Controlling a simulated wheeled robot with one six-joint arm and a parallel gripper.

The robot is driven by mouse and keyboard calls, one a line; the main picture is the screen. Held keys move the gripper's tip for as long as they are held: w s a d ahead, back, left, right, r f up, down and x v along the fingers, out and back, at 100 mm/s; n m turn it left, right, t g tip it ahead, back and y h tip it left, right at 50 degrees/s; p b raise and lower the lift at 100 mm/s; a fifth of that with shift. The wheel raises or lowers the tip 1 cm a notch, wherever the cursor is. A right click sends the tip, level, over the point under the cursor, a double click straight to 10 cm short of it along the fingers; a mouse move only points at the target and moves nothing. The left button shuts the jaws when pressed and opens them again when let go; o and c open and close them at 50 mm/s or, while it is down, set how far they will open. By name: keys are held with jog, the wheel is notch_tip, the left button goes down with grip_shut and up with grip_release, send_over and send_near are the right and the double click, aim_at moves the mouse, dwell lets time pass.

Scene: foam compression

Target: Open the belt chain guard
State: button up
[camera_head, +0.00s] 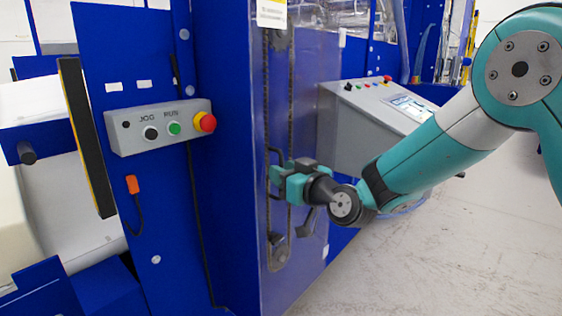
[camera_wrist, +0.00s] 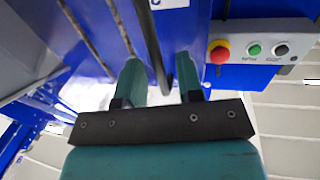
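The belt chain guard (camera_head: 310,130) is a tall, clear panel on the blue machine's side, with a chain and sprockets visible behind it. It looks closed. Its black bar handle (camera_head: 271,160) is at mid-height near the panel's left edge. My gripper (camera_head: 280,178) is at the handle, partly hiding it. In the wrist view, the handle (camera_wrist: 152,42) runs between my two fingers (camera_wrist: 158,75). The fingers are apart, with gaps visible beside the bar, so they do not appear to grip it.
A grey JOG/RUN button box (camera_head: 160,126) with a red stop button is on the blue panel left of the guard. A control console (camera_head: 375,108) stands behind the guard, to the right. The floor (camera_head: 450,240) at right is clear.

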jog(key=shift+w+a, duration=0.45)
jog(key=shift+w, duration=0.05)
grip_shut()
jog(key=shift+d+f, duration=0.1)
